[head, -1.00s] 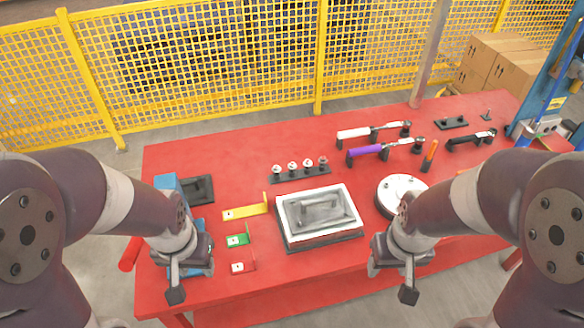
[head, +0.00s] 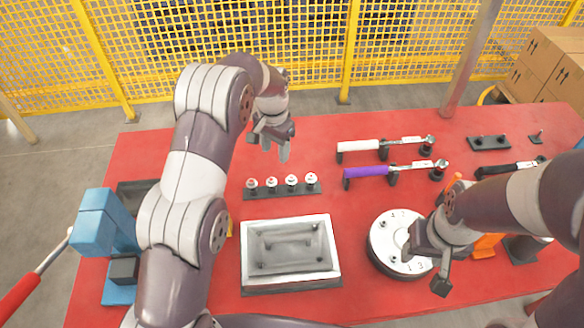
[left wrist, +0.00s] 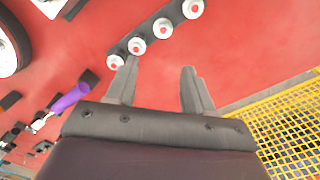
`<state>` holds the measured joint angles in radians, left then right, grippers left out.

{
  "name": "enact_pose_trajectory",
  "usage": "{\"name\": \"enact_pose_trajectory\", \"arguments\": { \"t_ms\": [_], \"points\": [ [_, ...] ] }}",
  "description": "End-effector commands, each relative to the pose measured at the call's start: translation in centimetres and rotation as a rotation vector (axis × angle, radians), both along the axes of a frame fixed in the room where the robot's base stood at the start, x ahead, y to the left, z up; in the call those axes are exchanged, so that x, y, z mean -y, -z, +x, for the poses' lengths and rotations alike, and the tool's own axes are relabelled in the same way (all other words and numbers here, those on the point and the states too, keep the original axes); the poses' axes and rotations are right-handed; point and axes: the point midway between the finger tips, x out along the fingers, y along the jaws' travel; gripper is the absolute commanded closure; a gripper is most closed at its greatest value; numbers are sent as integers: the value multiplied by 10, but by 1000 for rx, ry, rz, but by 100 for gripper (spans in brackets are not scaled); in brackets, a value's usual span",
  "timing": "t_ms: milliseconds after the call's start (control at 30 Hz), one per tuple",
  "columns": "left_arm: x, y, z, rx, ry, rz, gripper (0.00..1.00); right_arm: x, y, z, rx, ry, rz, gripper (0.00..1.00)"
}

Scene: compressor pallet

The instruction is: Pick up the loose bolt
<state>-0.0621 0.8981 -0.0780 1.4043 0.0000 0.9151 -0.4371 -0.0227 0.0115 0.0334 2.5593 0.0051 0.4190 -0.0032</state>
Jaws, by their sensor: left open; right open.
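No single bolt stands out as the loose one. A black rack (head: 285,191) holds several upright pieces with white tops, which show red centres in the left wrist view (left wrist: 138,46). A grey tray with a white rim (head: 262,222) has small dark bits inside, too small to identify. A round white plate (head: 385,235) has numbers and small bolt-like parts on top. My left gripper (head: 275,147) is open and empty above the table, behind the rack; its fingers also show in the left wrist view (left wrist: 160,85). My right gripper (head: 426,268) is open, over the plate's right edge.
A white-handled tool (head: 360,145) and a purple-handled tool (head: 368,171) lie on holders at right. A blue device (head: 95,235) stands at the left edge. The yellow fence (head: 230,60) runs behind the red table (head: 330,205). The table's back left is mostly clear.

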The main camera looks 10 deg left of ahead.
Motion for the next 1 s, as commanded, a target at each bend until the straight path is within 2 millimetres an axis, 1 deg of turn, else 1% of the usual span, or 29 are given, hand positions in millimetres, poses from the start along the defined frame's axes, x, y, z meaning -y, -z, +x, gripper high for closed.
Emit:
{"name": "enact_pose_trajectory", "arguments": {
  "t_ms": [200, 300, 367, 433, 533, 600, 700, 900, 933, 967, 1000],
  "points": [
    [-1, 47, -3, -8, 9, 1, 48, 0, -12, 0, 0, 0, 0, 47],
    [-1, 63, -3, -5, 8, 1, 48, 0, -14, 0, 0, 0, 0, 47],
    [-1, 69, -2, -5, 8, 0, 48, 0, -15, 0, 0, 0, 0, 47],
    [-2, 78, -3, -7, 7, 0, 48, 0, -21, 0, -1, 0, 0, 47],
    [-4, 96, -4, -8, 7, 1, 48, 0, -31, 0, 0, 0, 0, 47],
    [-4, 110, -4, -5, 7, 0, 48, 0, -32, 0, 0, 0, 0, 47],
    [-4, 120, -4, -3, 7, 0, 48, 0, -33, 0, 0, 0, 0, 47],
    [-4, 123, -3, -2, 6, 0, 48, 0, -32, 0, 0, 0, 0, 47],
    [-4, 122, -3, -2, 7, 0, 54, 0, -32, 0, 0, 0, 0, 47],
    [-4, 122, -3, -2, 6, 0, 64, 0, -32, 0, 0, 0, 0, 47],
    [-4, 122, -3, -2, 6, 0, 77, 0, -32, 0, 0, 0, 0, 47]
  ]
}}
